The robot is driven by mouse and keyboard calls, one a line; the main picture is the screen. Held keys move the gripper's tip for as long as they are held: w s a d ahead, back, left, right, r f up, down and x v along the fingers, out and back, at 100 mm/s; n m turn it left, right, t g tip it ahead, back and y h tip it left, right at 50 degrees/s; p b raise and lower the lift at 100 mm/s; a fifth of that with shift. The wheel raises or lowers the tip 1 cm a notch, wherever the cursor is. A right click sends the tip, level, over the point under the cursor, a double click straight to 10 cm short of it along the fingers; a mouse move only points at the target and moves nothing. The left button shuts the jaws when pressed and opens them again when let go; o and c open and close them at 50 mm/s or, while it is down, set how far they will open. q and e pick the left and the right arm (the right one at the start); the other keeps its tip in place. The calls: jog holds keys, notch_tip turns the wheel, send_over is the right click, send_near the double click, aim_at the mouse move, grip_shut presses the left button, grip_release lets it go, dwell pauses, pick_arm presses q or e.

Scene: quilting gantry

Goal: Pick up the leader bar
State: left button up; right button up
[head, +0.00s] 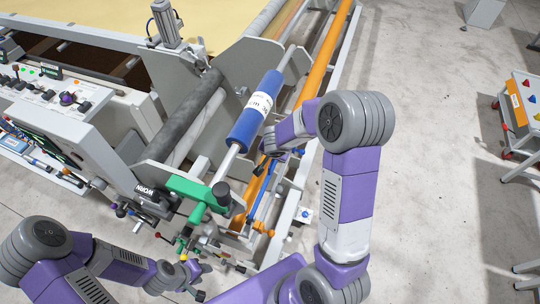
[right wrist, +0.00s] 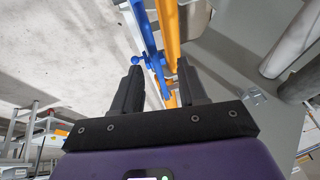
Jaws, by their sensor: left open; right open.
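A long orange bar (head: 325,52) runs along the side of the quilting machine, with a slim blue bar (head: 262,190) beside its lower part. No label tells which is the leader bar. My right gripper (head: 277,153) is at these bars, partly hidden by its own wrist in the head view. In the right wrist view its two black fingers (right wrist: 160,80) are open. The blue bar (right wrist: 144,32) with a round knob and the orange bar (right wrist: 168,30) pass between or beyond them; contact cannot be told. My left gripper (head: 203,281) is open and empty, low at the machine's near end.
A blue roll (head: 252,115) with a white label lies on a metal shaft above the bars. A green bracket (head: 197,190) holds the shaft's near end. A control panel (head: 55,95) stands at left. A cart (head: 524,105) stands at right, with clear floor (head: 430,140) between.

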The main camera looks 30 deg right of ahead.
jog(key=b+x, duration=0.1)
jog(key=x, duration=0.1)
jog(key=b+x, duration=0.1)
jog(key=x, duration=0.1)
jog(key=b+x, duration=0.1)
jog(key=x, duration=0.1)
jog(key=shift+s+d+f, duration=0.2)
jog(key=shift+s+f, duration=0.1)
jog(key=shift+s, duration=0.05)
pick_arm(q)
notch_tip(320, 180, down, 4)
jog(key=shift+s+r, duration=0.1)
jog(key=shift+s, duration=0.05)
pick_arm(e)
jog(key=shift+r, duration=0.1)
grip_shut()
